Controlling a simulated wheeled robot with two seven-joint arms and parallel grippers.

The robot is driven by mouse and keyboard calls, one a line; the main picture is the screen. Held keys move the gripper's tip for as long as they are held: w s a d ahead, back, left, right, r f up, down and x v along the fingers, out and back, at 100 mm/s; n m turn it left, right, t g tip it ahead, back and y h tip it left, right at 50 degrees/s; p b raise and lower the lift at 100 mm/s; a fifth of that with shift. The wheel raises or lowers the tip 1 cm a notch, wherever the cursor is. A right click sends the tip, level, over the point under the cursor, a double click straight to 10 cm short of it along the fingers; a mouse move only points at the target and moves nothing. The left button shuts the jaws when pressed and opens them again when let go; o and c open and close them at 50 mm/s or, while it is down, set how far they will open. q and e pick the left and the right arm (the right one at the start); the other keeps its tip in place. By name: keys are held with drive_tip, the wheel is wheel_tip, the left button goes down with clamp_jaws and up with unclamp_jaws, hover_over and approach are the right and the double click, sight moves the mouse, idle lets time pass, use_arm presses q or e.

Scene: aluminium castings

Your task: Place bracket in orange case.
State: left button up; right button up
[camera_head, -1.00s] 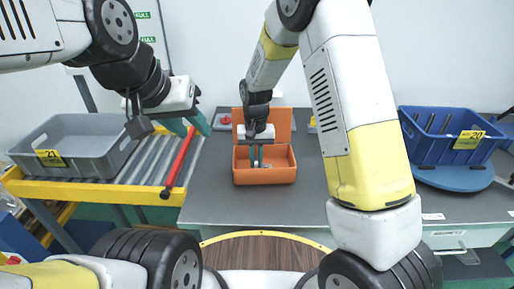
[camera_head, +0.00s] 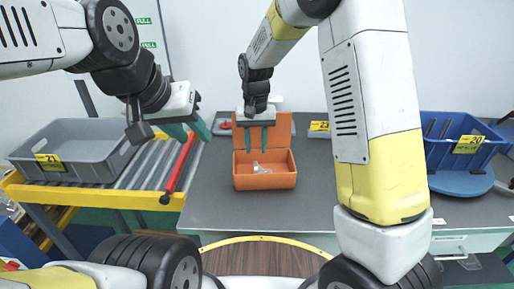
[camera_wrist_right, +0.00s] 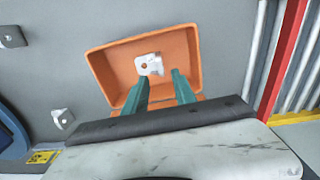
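The bracket (camera_head: 261,168) is a small pale metal piece lying inside the orange case (camera_head: 265,182), whose lid stands open at the back. In the right wrist view the bracket (camera_wrist_right: 149,65) lies on the floor of the orange case (camera_wrist_right: 110,88), near its middle. My right gripper (camera_head: 257,150) is above the case with its two teal fingers apart and nothing between them. Its fingers also show in the right wrist view (camera_wrist_right: 160,80). My left gripper (camera_head: 202,131) hangs at the left over the roller conveyor, its teal fingers apart and empty.
A grey bin (camera_head: 75,150) stands on the conveyor at the left, beside a red bar (camera_head: 178,168). A blue bin (camera_head: 455,145) stands on a round blue base (camera_head: 458,184) at the right. The grey table (camera_head: 225,215) is clear in front of the case.

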sight(256, 164)
drive_tip(key=s+d+r+t+y, duration=0.1)
drive_tip(key=s+d+r, duration=0.35)
drive_tip(key=r, duration=0.35)
drive_tip(key=s+d+r+t+y, duration=0.1)
drive_tip(key=s+d+r, duration=0.35)
drive_tip(key=r, duration=0.25)
drive_tip(key=s+d+r+t, duration=0.2)
drive_tip(key=s+d+t, duration=0.2)
drive_tip(key=s+d, duration=0.3)
drive_tip(key=s, duration=0.5)
drive_tip(key=shift+s+d+r, duration=0.15)
drive_tip(key=shift+d+r, duration=0.05)
drive_tip(key=shift+r, duration=0.15)
use_arm(q)
drive_tip(key=shift+c, duration=0.3)
